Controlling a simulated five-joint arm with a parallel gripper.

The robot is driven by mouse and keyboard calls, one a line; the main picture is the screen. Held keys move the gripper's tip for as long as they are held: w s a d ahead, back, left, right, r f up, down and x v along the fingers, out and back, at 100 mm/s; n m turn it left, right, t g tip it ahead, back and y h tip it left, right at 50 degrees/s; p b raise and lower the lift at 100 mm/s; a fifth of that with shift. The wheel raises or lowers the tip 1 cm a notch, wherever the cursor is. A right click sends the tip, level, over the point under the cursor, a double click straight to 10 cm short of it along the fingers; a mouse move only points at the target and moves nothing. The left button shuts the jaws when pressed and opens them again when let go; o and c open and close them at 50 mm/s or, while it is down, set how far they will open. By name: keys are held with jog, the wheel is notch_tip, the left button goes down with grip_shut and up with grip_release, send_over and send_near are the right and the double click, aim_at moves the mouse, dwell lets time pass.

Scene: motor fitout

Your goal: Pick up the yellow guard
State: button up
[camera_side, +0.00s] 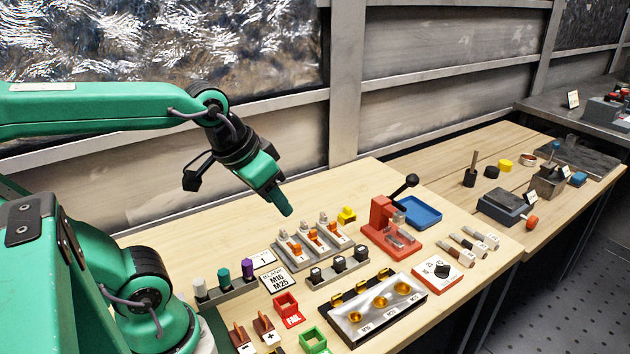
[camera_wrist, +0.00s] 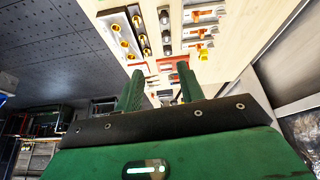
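The yellow guard (camera_side: 346,215) is a small yellow piece on the wooden bench, behind the row of orange-and-white parts. In the wrist view a small yellow piece (camera_wrist: 204,56) near the orange parts looks like the same guard, right of the fingers. My gripper (camera_side: 285,211) is in the air above the bench, left of the guard and higher, tilted downward. In the wrist view my gripper's two green fingers (camera_wrist: 160,76) stand apart with nothing held between them. The gripper is clear of the guard.
The tray of orange-and-white parts (camera_side: 290,258) stands in front of the guard. A red lever press (camera_side: 378,236) stands to its right, with a blue tray (camera_side: 421,213) beyond. Bare wood lies left of the guard; a wall (camera_side: 440,105) rises behind.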

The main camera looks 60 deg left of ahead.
jog(key=w+a+r+n+g, duration=0.1)
jog(key=w+a+r+n, duration=0.15)
jog(key=w+n, duration=0.45)
jog(key=n+g, duration=0.4)
jog(key=n, duration=0.6)
send_over(348, 208)
jog(key=f, duration=1.6)
jog(key=shift+s+d+f, duration=0.15)
jog(key=shift+s+f, duration=0.1)
jog(key=shift+f, duration=0.1)
jog(key=shift+w+a+f, duration=0.2)
jog(key=shift+a+f, duration=0.05)
jog(key=shift+f, duration=1.5)
jog(key=shift+f, duration=2.65)
